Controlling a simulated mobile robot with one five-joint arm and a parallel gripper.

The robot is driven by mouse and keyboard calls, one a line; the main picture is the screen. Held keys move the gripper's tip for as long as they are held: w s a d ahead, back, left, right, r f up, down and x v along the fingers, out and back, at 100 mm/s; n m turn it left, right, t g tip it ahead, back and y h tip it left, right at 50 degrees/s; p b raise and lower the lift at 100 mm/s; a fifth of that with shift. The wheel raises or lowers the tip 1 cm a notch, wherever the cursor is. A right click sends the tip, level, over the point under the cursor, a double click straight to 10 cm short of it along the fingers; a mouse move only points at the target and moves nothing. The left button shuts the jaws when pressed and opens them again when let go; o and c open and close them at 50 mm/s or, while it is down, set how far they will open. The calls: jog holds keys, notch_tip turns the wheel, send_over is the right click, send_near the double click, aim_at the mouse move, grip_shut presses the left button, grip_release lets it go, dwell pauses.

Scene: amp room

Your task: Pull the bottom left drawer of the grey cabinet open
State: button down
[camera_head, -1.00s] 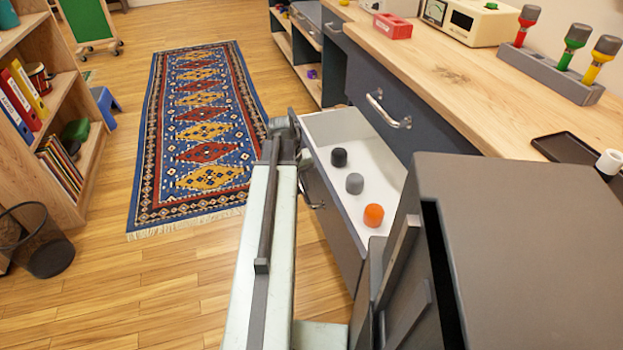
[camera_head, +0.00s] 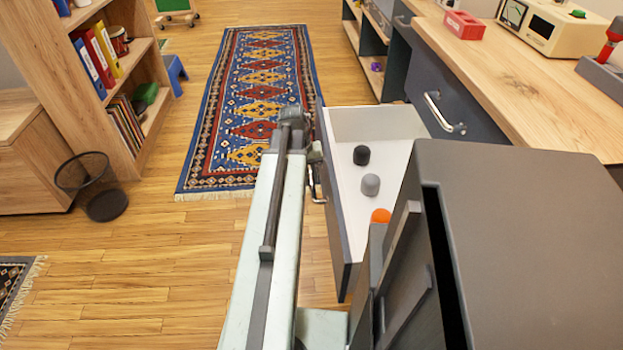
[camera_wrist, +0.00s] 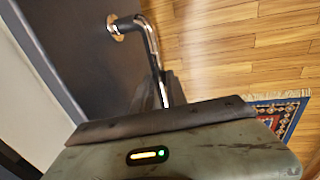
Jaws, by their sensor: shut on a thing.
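A dark grey drawer (camera_head: 338,215) with a white inside stands pulled out from the grey cabinet (camera_head: 455,105), below a closed drawer front. A black knob-like piece (camera_head: 361,155), a grey one (camera_head: 370,184) and an orange one (camera_head: 381,216) sit in it; the orange one is partly hidden by my body. My gripper (camera_wrist: 160,90) is shut on the drawer's metal handle (camera_wrist: 151,42), which stands out from the dark front in the wrist view. The handle also shows in the head view (camera_head: 316,186), beside my arm's end.
A wooden worktop (camera_head: 510,80) runs along the right. A wire bin (camera_head: 105,205) and a bookshelf (camera_head: 120,70) stand at the left. A patterned rug (camera_head: 255,100) lies ahead.

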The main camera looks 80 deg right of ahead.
jog(key=shift+s+d, duration=0.1)
jog(key=shift+d, duration=0.05)
jog(key=c, duration=1.3)
grip_release()
jog(key=r+p, duration=0.2)
jog(key=w+r+p, duration=0.1)
jog(key=r+p, duration=0.4)
jog(key=shift+w+a+r+p, duration=0.2)
jog(key=shift+r+p, duration=0.15)
